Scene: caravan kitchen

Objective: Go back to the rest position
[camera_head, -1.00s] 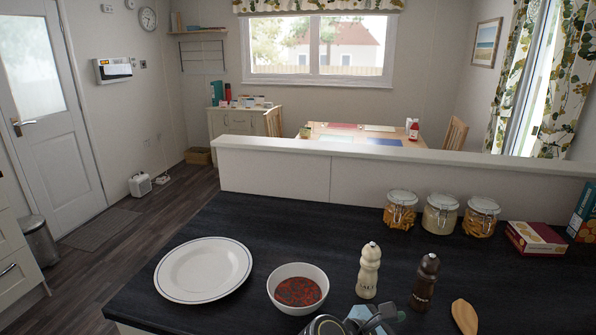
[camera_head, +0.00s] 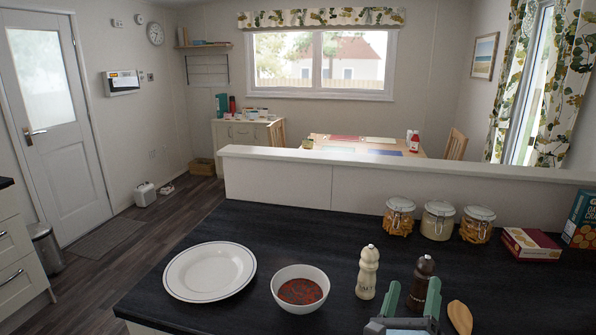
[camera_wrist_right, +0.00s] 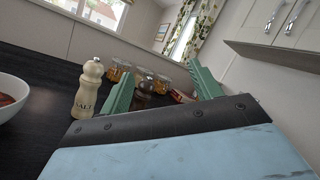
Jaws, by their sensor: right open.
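My right gripper (camera_head: 412,288) is at the bottom of the head view, low at the near side of the dark counter (camera_head: 330,235). Its two green fingers are spread apart and hold nothing. The dark pepper mill (camera_head: 421,284) stands upright beyond the fingers and shows between them. The right wrist view shows both fingers (camera_wrist_right: 163,80) apart, with the cream salt mill (camera_wrist_right: 87,90) to their left. The salt mill (camera_head: 367,272) also stands upright in the head view. My left gripper is in neither view.
A white plate (camera_head: 210,271) and a bowl of red food (camera_head: 300,289) sit left of the mills. A brown wooden item (camera_head: 460,317) lies right of the gripper. Several glass jars (camera_head: 438,220) and boxes (camera_head: 530,244) stand along the raised ledge (camera_head: 300,172).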

